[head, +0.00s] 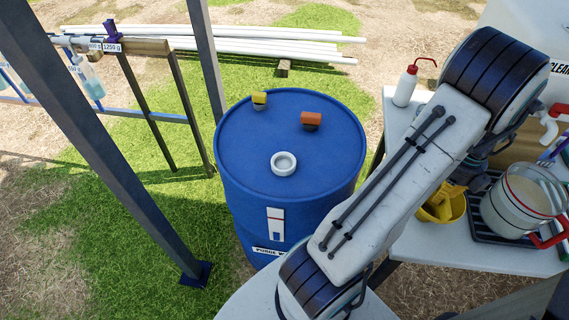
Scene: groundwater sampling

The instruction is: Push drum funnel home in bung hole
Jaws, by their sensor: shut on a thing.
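The blue drum (235,165) stands upright on the grass, left of my arm. On its lid is a raised white ring (284,163) with an open centre, which looks like the bung hole. The yellow drum funnel (438,211) is at the right, partly behind my arm, over or at the edge of the grey table. It is apart from the drum. My gripper (468,183) is small and dark, mostly hidden below my wrist. It is shut at the funnel's yellow upper part. The funnel's lower end is hidden, so I cannot tell whether it touches the table.
A yellow piece (259,99) and an orange piece (310,119) stand on the drum lid. The grey table (470,249) holds a clear jug (522,204) on a dark tray and a red-capped wash bottle (406,86). A grey post (120,150) stands left of the drum.

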